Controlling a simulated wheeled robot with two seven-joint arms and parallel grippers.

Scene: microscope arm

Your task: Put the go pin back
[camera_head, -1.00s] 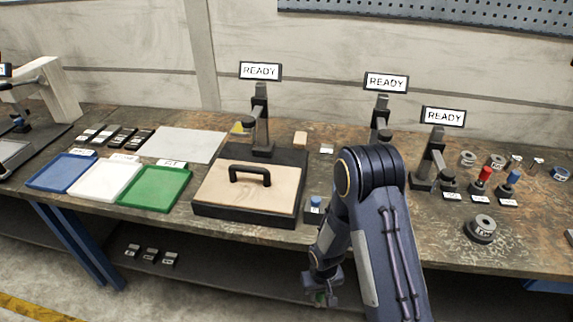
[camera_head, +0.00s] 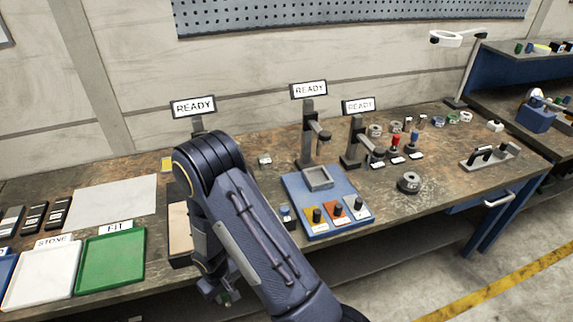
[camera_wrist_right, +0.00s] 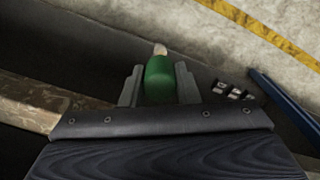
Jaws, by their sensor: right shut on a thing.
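My right gripper (camera_wrist_right: 159,88) is shut on a green-handled pin (camera_wrist_right: 159,78), which shows a pale tip beyond the fingers in the right wrist view. In the head view my right gripper (camera_head: 222,292) hangs low in front of the bench's front edge, largely hidden by my own arm, with a bit of green near it. A red-topped piece (camera_head: 395,140) and a blue-topped piece (camera_head: 415,138) stand upright at the back right of the bench. A grey block (camera_head: 490,158) with dark upright parts sits further right. My left gripper is not in view.
A blue base (camera_head: 295,188) with a grey tray and several knobs stands mid-bench. Gauge stands with READY signs (camera_head: 310,89) rise behind. A green tray (camera_head: 110,262) and a white tray (camera_head: 42,275) lie left. The bench is clear around the steel ring (camera_head: 409,181).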

